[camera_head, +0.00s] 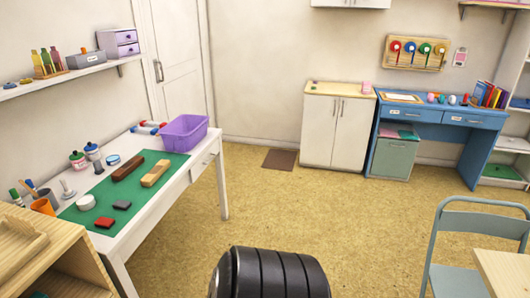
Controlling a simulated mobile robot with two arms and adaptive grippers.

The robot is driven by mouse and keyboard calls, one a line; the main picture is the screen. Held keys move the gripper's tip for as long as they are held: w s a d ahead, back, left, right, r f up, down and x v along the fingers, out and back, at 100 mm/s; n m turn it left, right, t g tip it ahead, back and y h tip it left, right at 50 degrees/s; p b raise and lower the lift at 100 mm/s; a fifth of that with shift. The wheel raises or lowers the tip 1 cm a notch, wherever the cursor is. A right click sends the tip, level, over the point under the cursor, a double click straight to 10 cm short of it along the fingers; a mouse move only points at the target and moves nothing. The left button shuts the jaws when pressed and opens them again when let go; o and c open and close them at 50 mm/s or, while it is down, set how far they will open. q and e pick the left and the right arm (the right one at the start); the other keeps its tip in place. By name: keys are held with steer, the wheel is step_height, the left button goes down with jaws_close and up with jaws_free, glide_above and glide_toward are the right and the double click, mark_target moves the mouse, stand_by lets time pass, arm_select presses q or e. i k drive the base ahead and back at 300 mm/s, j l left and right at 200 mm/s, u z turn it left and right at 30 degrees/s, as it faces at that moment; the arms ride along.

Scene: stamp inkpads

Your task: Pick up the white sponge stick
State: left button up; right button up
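No thing here is clearly a white sponge stick. The likeliest is a small whitish upright piece with a round base (68,190), at the left edge of the green mat (133,200) on the white table. A white round piece (86,202) lies on the mat beside it. A red inkpad (104,221) and a dark inkpad (121,205) lie near the mat's front. A dark brown block (128,170) and a tan block (155,173) lie farther back. Neither gripper shows.
The white table (206,160) stands at left with a purple bin (178,133), lidded jars and an orange cup (43,206). A wooden shelf unit (60,250) stands in front. A blue-grey chair (470,230) is at right. The middle floor (290,200) is clear.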

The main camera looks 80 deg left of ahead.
mark_target(67, 192)
steer(key=u, duration=3.7)
